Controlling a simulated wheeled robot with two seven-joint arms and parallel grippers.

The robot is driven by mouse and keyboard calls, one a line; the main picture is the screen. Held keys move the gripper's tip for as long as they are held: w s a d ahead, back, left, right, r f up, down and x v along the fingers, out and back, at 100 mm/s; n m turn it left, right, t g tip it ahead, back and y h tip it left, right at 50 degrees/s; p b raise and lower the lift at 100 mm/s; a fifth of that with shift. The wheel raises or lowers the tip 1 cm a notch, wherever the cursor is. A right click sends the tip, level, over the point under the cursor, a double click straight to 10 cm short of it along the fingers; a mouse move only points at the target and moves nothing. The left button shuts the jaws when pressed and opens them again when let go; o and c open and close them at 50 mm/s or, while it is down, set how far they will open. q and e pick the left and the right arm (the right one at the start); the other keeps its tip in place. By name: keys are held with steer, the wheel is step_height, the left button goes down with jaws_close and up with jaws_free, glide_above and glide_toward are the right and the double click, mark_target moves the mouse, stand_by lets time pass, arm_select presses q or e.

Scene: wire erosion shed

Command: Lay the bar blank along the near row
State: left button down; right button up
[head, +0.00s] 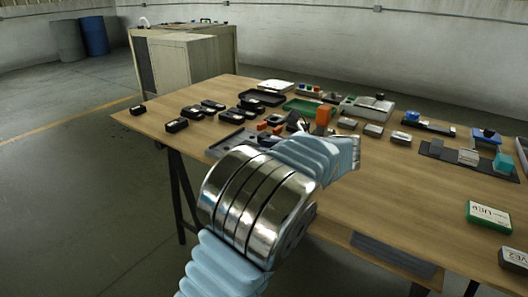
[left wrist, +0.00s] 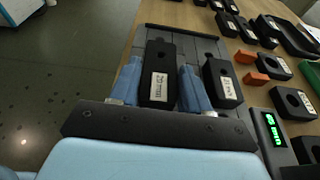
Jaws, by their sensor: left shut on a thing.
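My left gripper (left wrist: 161,72) is shut on a black block with a hole and a white label (left wrist: 159,82), its blue fingers on either side. I take this block for the bar blank. It is over or on a dark grey slotted tray (left wrist: 172,36); I cannot tell whether it touches. A second labelled black block (left wrist: 222,84) is just right of the right finger. In the head view the tray (head: 222,148) shows partly at the table's near left edge. My left arm hides the held block and most of the gripper there. My right gripper is not in view.
Right of the tray are orange pieces (left wrist: 255,79), more black blocks (left wrist: 291,101) and a green-lit display (left wrist: 274,130). In the head view several black blocks (head: 177,125) stand on the wooden table (head: 385,190). Floor lies left of the tray.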

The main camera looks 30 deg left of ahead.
arm_select(q)
steer(key=shift+f, duration=0.4)
steer(key=shift+f+b, duration=0.45)
steer(key=shift+b, duration=0.1)
steer(key=shift+s+f, duration=0.1)
steer(key=shift+f, duration=0.1)
steer(key=c, duration=0.5)
jaws_free()
steer(key=shift+d+f, duration=0.1)
steer(key=shift+f, duration=0.05)
